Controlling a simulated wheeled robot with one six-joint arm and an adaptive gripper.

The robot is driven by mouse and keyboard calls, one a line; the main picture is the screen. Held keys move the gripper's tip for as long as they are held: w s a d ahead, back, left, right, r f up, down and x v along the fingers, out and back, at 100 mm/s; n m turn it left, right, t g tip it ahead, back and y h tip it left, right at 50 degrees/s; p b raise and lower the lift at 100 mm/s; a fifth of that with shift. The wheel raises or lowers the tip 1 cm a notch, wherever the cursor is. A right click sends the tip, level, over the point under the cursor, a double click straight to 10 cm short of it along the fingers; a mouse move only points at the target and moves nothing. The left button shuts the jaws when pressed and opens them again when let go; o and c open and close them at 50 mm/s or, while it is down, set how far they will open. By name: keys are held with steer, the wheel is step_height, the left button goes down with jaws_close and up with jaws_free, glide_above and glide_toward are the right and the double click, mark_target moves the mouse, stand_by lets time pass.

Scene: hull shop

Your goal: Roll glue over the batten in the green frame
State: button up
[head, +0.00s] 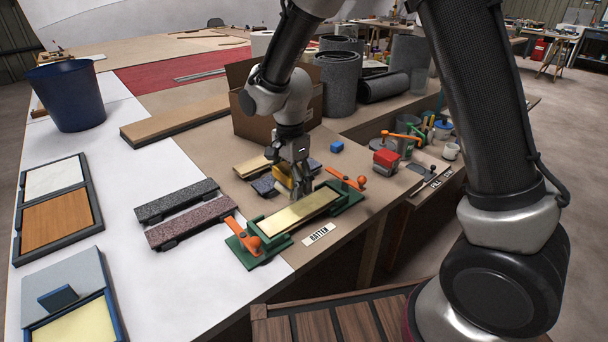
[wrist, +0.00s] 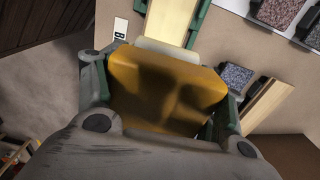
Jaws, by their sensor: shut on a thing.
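The batten (head: 300,213) is a pale wooden strip lying in the green frame (head: 258,258), which has an orange clamp (head: 245,238) at the left end and another (head: 346,180) at the right end. My gripper (head: 300,188) is pointing down at the far side of the batten, shut on a yellow glue roller (head: 283,175). In the wrist view the yellow body (wrist: 165,90) sits between my fingers, with a pale roller (wrist: 168,50) at its front edge. The batten (wrist: 170,18) lies beyond that edge. I cannot tell whether the roller touches it.
A BATTEN label (head: 319,234) lies in front of the frame. Two speckled strips (head: 178,202) lie to the left. Small blocks, including a blue one (head: 337,146), and a cardboard box (head: 240,112) are behind. Clamps and a red block (head: 386,160) stand at right.

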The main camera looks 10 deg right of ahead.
steer(key=s+a, duration=0.3)
steer(key=a, duration=0.3)
steer(key=shift+s+a, duration=0.2)
steer(key=shift+s, duration=0.15)
